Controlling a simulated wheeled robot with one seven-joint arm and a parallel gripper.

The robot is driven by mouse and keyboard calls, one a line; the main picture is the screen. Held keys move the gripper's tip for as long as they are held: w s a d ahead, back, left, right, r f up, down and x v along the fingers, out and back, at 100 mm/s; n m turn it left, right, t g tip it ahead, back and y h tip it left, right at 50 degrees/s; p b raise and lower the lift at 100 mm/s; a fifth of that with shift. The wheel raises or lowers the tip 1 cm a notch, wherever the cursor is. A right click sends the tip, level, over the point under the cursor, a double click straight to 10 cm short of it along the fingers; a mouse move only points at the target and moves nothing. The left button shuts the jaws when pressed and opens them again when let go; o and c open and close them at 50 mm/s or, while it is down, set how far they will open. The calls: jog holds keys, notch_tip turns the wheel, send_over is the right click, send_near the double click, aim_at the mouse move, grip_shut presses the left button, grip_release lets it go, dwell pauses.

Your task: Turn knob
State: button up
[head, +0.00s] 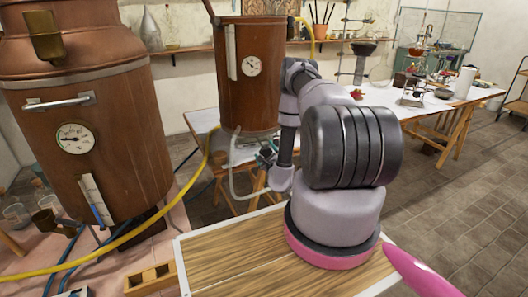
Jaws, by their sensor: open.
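No knob can be clearly made out; one may be small or hidden near my gripper. The middle copper vessel (248,95) has a round dial and an upright white strip on its front. My gripper (264,157) is small and dark, at the end of my arm just below and in front of this vessel's base. It is open, with nothing visibly held. Whether it touches anything there cannot be told. A large copper vessel (105,125) at the left has a metal handle, a round gauge (74,138) and a white strip.
A pale curved tube (233,180) hangs close beside my gripper. A yellow hose (150,222) runs across the left foreground. A white table (205,122) stands under the middle vessel. Tiled floor is free at right.

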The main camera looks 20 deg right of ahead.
jog(key=shift+w, duration=0.45)
jog(key=shift+c, duration=0.3)
jog(key=c, duration=1.3)
jog(key=shift+o, duration=0.2)
jog(key=shift+d, duration=0.1)
